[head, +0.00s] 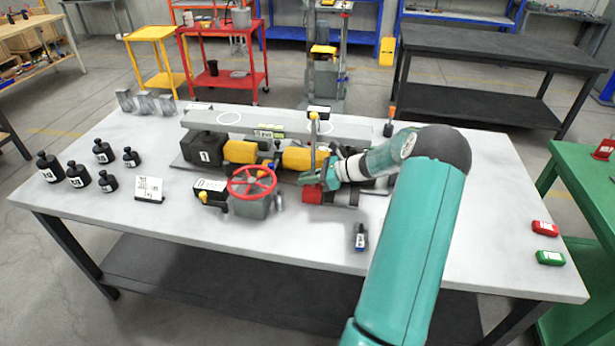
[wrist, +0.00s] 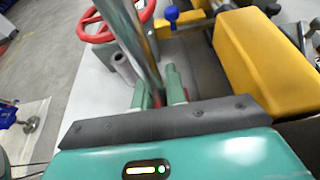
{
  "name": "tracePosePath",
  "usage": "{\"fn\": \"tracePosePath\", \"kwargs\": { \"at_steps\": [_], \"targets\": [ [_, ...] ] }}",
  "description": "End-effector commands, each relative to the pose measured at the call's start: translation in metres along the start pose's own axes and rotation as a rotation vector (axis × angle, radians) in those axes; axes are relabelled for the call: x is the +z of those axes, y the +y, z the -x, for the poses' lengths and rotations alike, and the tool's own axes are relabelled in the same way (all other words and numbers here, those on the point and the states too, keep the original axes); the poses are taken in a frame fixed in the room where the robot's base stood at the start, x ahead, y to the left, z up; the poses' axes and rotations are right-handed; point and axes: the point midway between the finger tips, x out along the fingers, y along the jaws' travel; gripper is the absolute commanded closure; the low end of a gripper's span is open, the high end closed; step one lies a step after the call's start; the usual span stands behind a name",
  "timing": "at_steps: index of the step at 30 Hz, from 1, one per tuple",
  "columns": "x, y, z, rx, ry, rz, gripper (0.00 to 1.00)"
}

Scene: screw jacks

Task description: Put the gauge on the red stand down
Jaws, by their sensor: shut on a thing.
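The gauge on the red stand shows in the head view as an upright yellowish post (head: 313,148) above a red block (head: 312,194). My gripper (head: 329,172) is at the post, just above the red block. In the wrist view my gripper (wrist: 158,80) is shut around a grey post (wrist: 136,40), with a little red showing between the fingers. The gauge's dial face cannot be made out. Whether the red block touches anything under it cannot be told.
A red handwheel (head: 251,182) stands just left of the red block; it also shows in the wrist view (wrist: 94,24). A pump with yellow housings (head: 240,151) lies behind. A small blue-and-black item (head: 360,237) is in front. The table's front middle (head: 300,245) is mostly clear.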

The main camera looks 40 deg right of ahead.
Motion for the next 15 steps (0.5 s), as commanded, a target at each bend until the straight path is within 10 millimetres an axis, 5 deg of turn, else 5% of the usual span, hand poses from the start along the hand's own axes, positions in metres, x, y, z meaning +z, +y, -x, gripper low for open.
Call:
{"fn": "tracePosePath", "kwargs": {
  "at_steps": [4, 15],
  "targets": [
    [-0.0003, 0.0, -0.0001, 0.0, 0.0, 0.0, 0.65],
    [0.0022, -0.0002, 0.0033, -0.001, 0.0, 0.0, 0.65]
  ]
}}
